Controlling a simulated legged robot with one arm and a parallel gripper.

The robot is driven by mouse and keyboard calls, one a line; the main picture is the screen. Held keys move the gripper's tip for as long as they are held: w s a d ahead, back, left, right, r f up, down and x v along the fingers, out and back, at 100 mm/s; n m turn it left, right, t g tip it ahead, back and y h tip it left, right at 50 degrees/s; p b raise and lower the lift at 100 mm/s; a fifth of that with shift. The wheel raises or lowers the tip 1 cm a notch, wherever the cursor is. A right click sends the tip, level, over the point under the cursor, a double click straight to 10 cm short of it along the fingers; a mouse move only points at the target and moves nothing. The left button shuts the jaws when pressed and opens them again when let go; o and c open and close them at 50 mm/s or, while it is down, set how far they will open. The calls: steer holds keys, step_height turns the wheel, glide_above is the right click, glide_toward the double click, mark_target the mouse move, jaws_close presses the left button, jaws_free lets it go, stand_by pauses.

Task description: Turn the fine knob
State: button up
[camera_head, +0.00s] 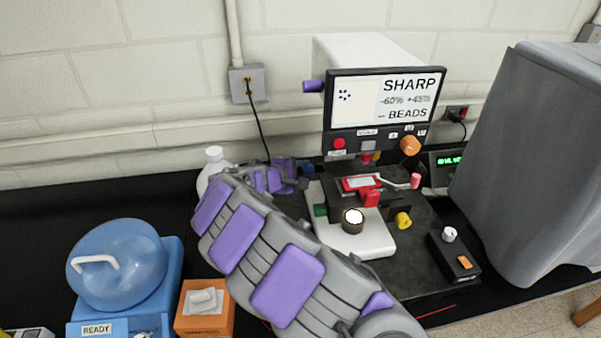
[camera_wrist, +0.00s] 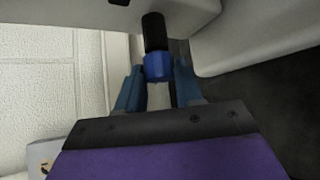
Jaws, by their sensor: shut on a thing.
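The microscope (camera_head: 345,245) stands on the black bench, with a screen (camera_head: 383,98) reading "SHARP", "-60% +45%" and "BEADS". In the wrist view, a blue knob (camera_wrist: 158,67), which looks like the fine knob, sticks out on a black shaft (camera_wrist: 154,32) from the pale microscope body. My gripper (camera_wrist: 158,84) has its blue fingers on either side of the blue knob and is shut on it. In the head view, my gripper (camera_head: 287,174) is at the left side of the microscope, and the knob is hidden there.
A white bottle (camera_head: 213,165) stands behind my arm. A blue centrifuge (camera_head: 120,265) and an orange box (camera_head: 203,308) are at the left. A small black control box (camera_head: 453,256) and a large grey covered object (camera_head: 530,165) are at the right.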

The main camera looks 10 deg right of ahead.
steer(key=o, duration=1)
steer(key=shift+d, duration=0.1)
steer(key=p+v, duration=0.2)
steer(key=v, duration=1.5)
steer(key=shift+a+p, duration=0.3)
